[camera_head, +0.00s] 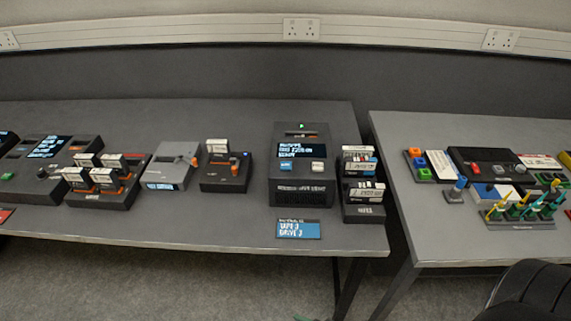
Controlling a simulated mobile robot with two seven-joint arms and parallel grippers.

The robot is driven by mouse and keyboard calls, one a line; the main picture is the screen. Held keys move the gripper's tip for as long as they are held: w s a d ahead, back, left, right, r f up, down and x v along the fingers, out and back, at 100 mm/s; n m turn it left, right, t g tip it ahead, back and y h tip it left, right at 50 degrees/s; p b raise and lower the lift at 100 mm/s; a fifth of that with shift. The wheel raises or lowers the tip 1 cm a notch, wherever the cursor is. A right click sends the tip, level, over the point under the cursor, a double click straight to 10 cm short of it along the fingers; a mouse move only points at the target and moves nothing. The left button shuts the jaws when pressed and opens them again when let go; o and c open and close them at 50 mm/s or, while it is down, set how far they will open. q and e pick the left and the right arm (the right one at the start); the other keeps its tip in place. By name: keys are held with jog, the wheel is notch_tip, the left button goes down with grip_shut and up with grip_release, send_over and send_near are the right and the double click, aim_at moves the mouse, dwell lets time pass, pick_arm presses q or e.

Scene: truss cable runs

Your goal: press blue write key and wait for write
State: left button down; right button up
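The blue key (291,167) sits on the front of an upright dark drive unit (303,187) on the left table. A white key (318,166) is to its right. Above the keys is a screen (302,150) with several lines of white and pale blue text, too small to read surely. Nothing touches the blue key.
A blue label card (298,229) lies before the unit. A cartridge rack (363,207) stands close on its right, and a small dark device (225,176) on its left. A gap separates the right table (440,226). A dark curved shape (535,292) fills the bottom right corner.

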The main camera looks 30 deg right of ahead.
grip_shut()
dwell(1.0)
